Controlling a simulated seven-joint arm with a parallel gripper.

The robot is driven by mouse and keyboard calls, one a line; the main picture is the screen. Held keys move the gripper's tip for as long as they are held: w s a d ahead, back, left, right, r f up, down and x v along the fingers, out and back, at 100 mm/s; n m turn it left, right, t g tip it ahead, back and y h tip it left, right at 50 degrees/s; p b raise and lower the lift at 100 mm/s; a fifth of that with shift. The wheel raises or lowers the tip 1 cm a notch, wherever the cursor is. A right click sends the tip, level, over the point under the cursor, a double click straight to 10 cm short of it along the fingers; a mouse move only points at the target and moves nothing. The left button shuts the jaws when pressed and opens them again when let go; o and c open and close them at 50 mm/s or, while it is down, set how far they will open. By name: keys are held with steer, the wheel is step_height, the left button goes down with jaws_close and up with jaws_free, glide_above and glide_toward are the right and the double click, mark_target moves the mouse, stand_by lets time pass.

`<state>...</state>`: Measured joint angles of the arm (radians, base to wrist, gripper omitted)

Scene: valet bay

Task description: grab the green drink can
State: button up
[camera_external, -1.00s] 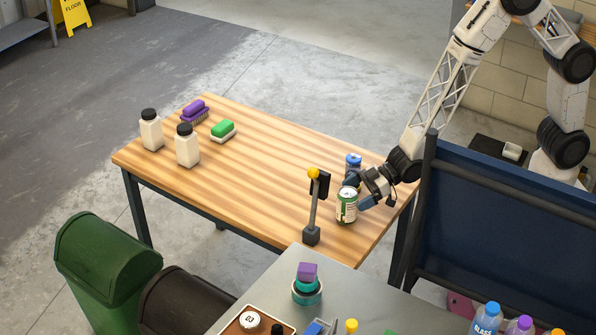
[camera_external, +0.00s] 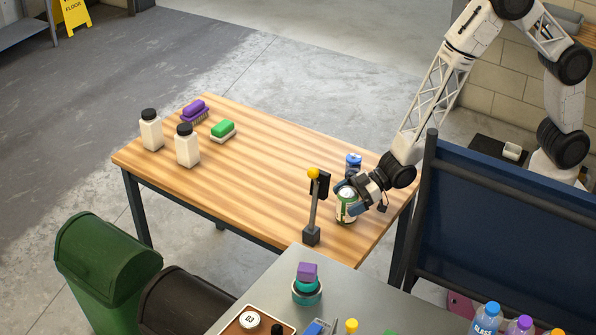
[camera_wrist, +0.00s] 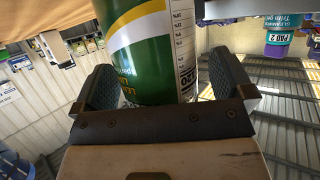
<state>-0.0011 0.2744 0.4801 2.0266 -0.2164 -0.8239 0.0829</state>
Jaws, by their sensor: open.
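The green drink can (camera_external: 346,208), green and white, stands upright on the wooden table (camera_external: 262,186) near its right end. In the wrist view the can (camera_wrist: 150,55) fills the space between the two fingers. My gripper (camera_external: 350,195) is open, with one finger on each side of the can. In the wrist view my gripper (camera_wrist: 160,90) shows a small gap at the right finger; contact on the left side is hard to tell. The can's lower part is partly hidden by the gripper there.
A blue can (camera_external: 353,164) stands just behind the green one. A post with a yellow ball (camera_external: 313,174) stands close on the left. White bottles (camera_external: 187,147) and brushes (camera_external: 223,129) are at the table's far left. A dark blue panel (camera_external: 505,215) stands at right.

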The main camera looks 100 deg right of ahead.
steer(key=shift+c, duration=0.3)
steer(key=c, duration=1.2)
steer(key=shift+o, duration=0.2)
steer(key=shift+r, duration=0.1)
steer(key=shift+r, duration=4.95)
